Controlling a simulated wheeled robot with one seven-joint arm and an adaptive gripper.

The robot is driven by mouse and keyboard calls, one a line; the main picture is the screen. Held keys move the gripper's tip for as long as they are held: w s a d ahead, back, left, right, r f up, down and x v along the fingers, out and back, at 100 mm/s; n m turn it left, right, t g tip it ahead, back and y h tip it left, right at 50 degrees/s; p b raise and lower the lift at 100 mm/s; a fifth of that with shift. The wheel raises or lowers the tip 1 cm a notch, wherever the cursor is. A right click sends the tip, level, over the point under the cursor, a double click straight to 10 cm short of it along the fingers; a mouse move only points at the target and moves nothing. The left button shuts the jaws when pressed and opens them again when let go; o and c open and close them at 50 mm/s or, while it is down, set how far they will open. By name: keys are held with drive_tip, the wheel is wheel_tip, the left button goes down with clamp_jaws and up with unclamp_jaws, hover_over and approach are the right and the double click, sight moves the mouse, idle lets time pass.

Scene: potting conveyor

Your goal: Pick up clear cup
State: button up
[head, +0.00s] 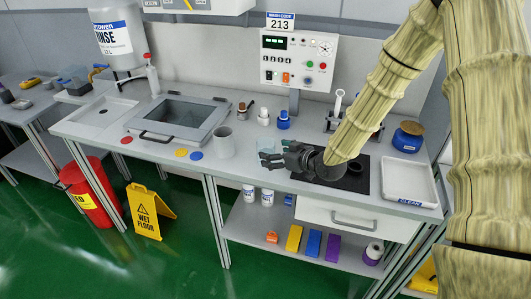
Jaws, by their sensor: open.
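A clear cup (265,146) shows faintly on the grey worktop, just behind and left of my gripper. Its outline is hard to make out, and my gripper may hide part of it. My gripper (272,156) is dark, open and empty, with its fingers pointing left towards the cup. I cannot tell whether the fingers touch the cup. My arm comes down from the upper right.
A grey cup (224,142) stands left of my gripper. A lidded basin (178,117) and coloured discs (181,153) lie farther left. A black mat (330,177) is under my wrist, with a white tray (410,182) at right. Small bottles (263,116) stand behind.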

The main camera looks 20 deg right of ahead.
drive_tip(key=shift+w+a+f+p, duration=0.1)
drive_tip(key=shift+w+a+p, duration=0.25)
drive_tip(key=shift+w, duration=0.05)
drive_tip(key=shift+p+x, duration=0.6)
drive_tip(key=shift+x, duration=1.5)
drive_tip(key=shift+s+a, duration=0.1)
drive_tip(key=shift+a, duration=0.05)
drive_tip(key=c, duration=1.2)
